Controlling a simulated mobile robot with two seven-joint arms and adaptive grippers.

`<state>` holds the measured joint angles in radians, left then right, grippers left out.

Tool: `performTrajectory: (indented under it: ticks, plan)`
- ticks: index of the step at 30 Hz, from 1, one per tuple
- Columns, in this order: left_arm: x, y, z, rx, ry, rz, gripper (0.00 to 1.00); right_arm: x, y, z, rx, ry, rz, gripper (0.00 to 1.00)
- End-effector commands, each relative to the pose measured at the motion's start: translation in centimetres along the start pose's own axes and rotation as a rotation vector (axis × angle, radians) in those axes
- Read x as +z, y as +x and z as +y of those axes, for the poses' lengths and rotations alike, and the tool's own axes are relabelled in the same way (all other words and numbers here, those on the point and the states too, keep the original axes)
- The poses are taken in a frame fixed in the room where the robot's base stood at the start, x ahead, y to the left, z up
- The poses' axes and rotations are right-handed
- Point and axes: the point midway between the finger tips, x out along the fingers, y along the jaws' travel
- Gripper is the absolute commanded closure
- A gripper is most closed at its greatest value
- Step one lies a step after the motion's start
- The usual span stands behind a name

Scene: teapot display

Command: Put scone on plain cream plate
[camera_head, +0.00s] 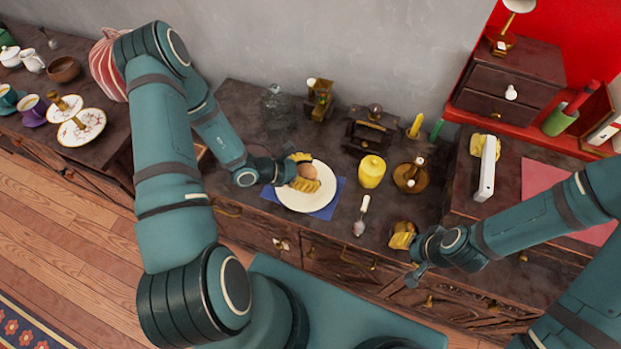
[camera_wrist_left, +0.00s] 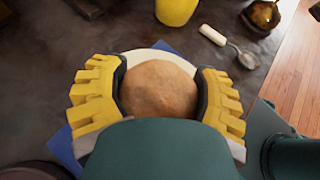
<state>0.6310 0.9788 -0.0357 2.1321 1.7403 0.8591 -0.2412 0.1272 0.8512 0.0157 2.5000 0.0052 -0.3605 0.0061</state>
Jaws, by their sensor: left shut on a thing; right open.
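The scone (camera_wrist_left: 158,88) is round and brown, between the yellow fingers of my left gripper (camera_wrist_left: 160,92) in the left wrist view. In the head view, my left gripper (camera_head: 304,177) is shut on the scone (camera_head: 307,171), over the plain cream plate (camera_head: 318,201). The plate lies on a blue napkin (camera_head: 336,191) and also shows behind the scone in the left wrist view (camera_wrist_left: 236,148). I cannot tell whether the scone touches the plate.
A coffee grinder (camera_head: 319,100) and a dark wooden box (camera_head: 370,130) are behind.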

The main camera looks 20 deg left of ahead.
Motion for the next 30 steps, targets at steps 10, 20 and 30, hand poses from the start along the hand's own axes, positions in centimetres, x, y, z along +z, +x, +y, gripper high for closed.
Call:
performTrajectory:
  ticks: [10, 20, 30]
  plan:
    - [-2.7, 1.4, 0.0, 0.001, 0.001, 0.001, 0.7, 0.2, 0.5, 0.2, 0.0, -0.001, -0.005, 0.53]
    - [-3.0, 1.5, 0.0, 0.0, 0.0, 0.001, 0.14, 0.4, 0.8, 0.3, -0.001, -0.002, -0.008, 0.53]
    - [-2.9, 1.5, 0.0, 0.0, 0.0, 0.001, 0.0, 0.3, 0.7, 0.3, -0.001, -0.002, -0.007, 0.53]
